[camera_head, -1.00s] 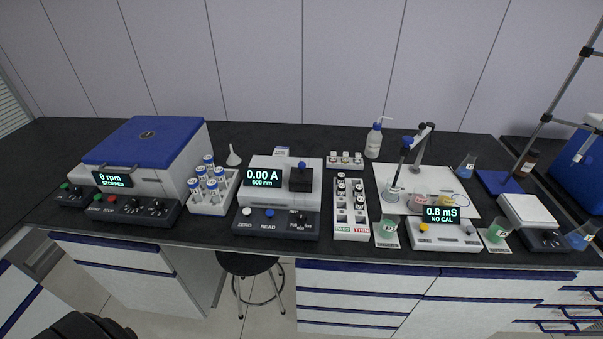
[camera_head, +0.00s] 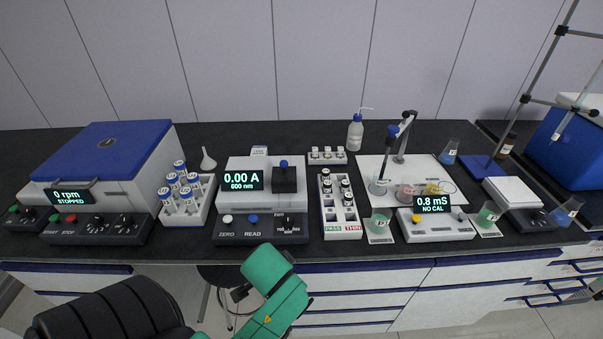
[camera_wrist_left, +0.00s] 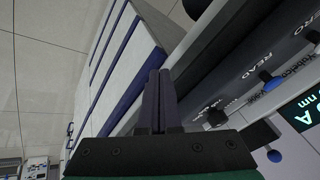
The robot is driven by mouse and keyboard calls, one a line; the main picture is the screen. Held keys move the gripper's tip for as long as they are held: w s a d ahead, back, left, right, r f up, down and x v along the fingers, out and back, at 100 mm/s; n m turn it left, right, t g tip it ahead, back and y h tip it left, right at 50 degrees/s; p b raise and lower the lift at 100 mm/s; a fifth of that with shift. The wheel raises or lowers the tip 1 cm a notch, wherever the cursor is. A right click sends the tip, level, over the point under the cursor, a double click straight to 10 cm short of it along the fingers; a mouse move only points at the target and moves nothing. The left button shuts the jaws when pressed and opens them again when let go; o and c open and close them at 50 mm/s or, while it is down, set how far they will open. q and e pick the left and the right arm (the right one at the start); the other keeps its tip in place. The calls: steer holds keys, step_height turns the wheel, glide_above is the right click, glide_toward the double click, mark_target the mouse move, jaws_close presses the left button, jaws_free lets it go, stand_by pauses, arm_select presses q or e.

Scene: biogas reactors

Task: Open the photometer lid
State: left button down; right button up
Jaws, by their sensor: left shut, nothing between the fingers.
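The photometer (camera_head: 263,205) stands mid-bench in the head view, with its screen reading 0.00 A, 600 nm. Its black lid (camera_head: 285,181) has a blue knob (camera_head: 283,164) on top and looks closed. My left arm's teal part shows below the photometer, in front of the bench edge. My left gripper (camera_wrist_left: 158,78) shows in the left wrist view with its dark fingers together and empty. They are apart from the lid, near the bench front. Part of the photometer's front panel (camera_wrist_left: 235,80) shows at the right of that view. My right gripper is not in view.
A tube rack (camera_head: 187,203) stands left of the photometer, and a vial rack (camera_head: 326,214) stands close on its right. A centrifuge (camera_head: 105,165) fills the bench's left. A wash bottle (camera_head: 355,133) and conductivity meter (camera_head: 434,228) are further right. A stool (camera_head: 222,276) is below the bench.

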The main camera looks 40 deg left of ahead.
arm_select(q)
steer(key=w+a+r+y, duration=0.1)
steer(key=w+a+r+m+t+y, duration=0.1)
steer(key=r, duration=0.1)
steer(key=w+a+r+t+y, duration=0.1)
steer(key=w+r, duration=0.1)
steer(key=shift+r+m+y, duration=0.25)
steer(key=shift+m+y, duration=0.05)
steer(key=shift+y, duration=0.1)
steer(key=w+d+r+m+t+y, duration=0.2)
steer(key=w+r+m+t+y, duration=0.25)
steer(key=r, duration=0.65)
steer(key=p, duration=0.4)
glide_toward(285, 166)
steer(key=shift+n+g+y, duration=0.25)
steer(key=shift+g+y, duration=0.1)
steer(key=x, duration=0.6)
steer(key=shift+w+d+r, duration=0.15)
steer(key=shift+w+d, duration=0.05)
steer(key=shift+w, duration=0.05)
steer(key=shift+w+a+f, duration=0.25)
steer(key=shift+w+a, duration=0.05)
steer(key=shift+a, duration=0.05)
